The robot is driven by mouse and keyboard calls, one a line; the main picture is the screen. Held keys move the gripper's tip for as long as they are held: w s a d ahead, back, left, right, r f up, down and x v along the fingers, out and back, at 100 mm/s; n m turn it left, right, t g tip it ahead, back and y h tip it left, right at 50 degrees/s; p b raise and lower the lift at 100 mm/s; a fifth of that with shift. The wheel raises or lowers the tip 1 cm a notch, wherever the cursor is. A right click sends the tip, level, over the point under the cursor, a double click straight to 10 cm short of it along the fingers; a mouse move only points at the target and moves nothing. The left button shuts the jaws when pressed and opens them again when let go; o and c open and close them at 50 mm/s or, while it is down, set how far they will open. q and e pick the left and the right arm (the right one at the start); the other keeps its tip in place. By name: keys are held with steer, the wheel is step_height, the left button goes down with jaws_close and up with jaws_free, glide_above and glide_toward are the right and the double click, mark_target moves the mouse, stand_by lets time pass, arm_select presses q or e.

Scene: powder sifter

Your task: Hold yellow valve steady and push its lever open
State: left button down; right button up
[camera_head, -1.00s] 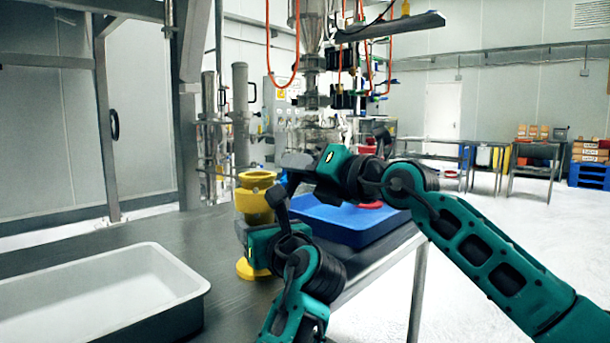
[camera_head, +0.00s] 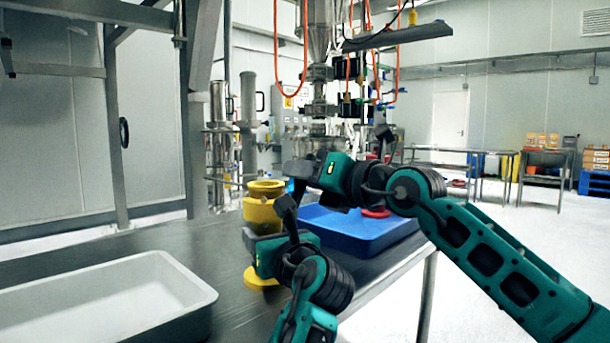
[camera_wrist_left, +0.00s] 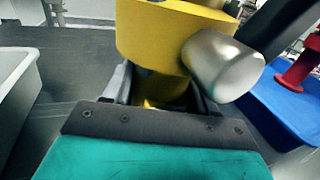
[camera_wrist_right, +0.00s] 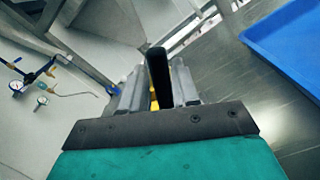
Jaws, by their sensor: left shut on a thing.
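The yellow valve (camera_head: 261,207) stands upright on the dark table, with its yellow base (camera_head: 259,279) showing below my left gripper (camera_head: 248,240). In the left wrist view the valve (camera_wrist_left: 160,35) fills the top middle, with a rounded silver part (camera_wrist_left: 222,66) on its right side. My left fingers are shut around its narrower middle. My right gripper (camera_head: 290,170) is above and right of the valve. In the right wrist view a black lever (camera_wrist_right: 158,78) stands between its spread fingers, with a bit of yellow below. Whether the fingers touch the lever is hard to tell.
A blue tray (camera_head: 362,232) holding a red part (camera_head: 377,212) lies right of the valve, behind my arms. Bare tabletop (camera_head: 130,245) shows left of the valve.

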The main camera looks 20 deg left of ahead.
steer(key=shift+o, duration=1.2)
steer(key=v, duration=1.2)
arm_select(q)
steer(key=shift+c, duration=1.2)
jaws_free()
